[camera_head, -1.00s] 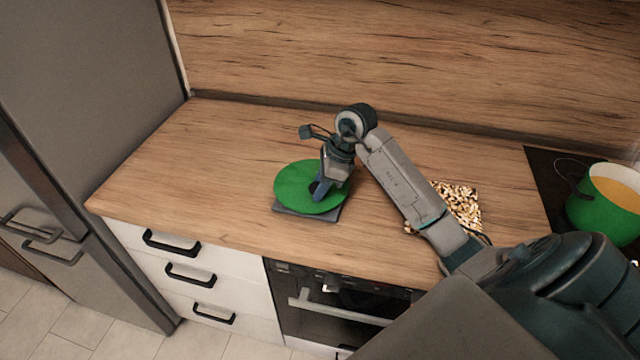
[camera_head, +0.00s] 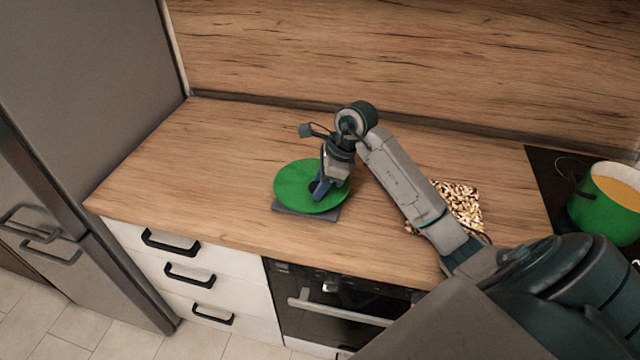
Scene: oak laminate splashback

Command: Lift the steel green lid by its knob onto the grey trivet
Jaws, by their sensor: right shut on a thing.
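The green lid (camera_head: 295,189) is a flat round disc over the grey trivet (camera_head: 307,213) on the wooden counter. The trivet's front edge shows below the lid; most of it is hidden. My right gripper (camera_head: 317,192) points down at the lid's middle and is shut on its dark knob, which the fingers largely hide. The lid looks level and very close to the trivet; I cannot tell whether it touches. My left gripper is not in view.
A green pot (camera_head: 606,212) with orange-yellow contents stands uncovered on the black hob (camera_head: 545,172) at the right. A patterned mat (camera_head: 462,205) lies on the counter, partly behind my right arm. The counter's left part is clear. A fridge (camera_head: 85,100) stands at the left.

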